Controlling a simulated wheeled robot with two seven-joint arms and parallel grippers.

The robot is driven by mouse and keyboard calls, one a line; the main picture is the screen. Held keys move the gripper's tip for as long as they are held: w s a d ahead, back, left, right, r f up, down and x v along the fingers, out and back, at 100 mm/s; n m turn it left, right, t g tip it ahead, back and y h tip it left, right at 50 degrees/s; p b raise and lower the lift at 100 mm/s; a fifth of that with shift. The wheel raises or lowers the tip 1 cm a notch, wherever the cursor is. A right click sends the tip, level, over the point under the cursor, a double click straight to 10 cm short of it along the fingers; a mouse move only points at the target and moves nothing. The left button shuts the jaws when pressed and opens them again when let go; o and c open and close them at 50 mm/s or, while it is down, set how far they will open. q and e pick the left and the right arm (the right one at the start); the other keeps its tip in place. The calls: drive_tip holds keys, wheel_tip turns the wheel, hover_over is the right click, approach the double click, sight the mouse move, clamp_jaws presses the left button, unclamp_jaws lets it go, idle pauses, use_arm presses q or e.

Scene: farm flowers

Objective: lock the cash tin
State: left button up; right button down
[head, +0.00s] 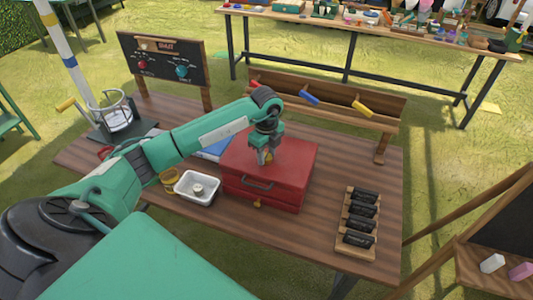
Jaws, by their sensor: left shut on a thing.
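The red cash tin (290,165) stands on the wooden table with its lid down and a dark handle (257,183) on its front. A small brass-coloured piece (257,203) shows low at the tin's front; I cannot tell if it is a lock or a key. My left gripper (265,156) points down over the tin's lid, shut on a small yellow thing (269,158). The fingers hide most of that thing, and I cannot tell whether it touches the lid. My right gripper is out of view.
A wooden rack with black rolls (359,218) is at the right. A rack with coloured pegs (310,98) and a dark sign (162,60) stand behind. The table's front is clear.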

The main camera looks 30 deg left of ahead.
sight(266, 156)
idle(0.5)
use_arm(q)
drive_tip(key=o, duration=1)
wheel_tip(266, 156, up, 14)
drive_tip(key=b, duration=0.3)
drive_tip(key=shift+f, duration=0.1)
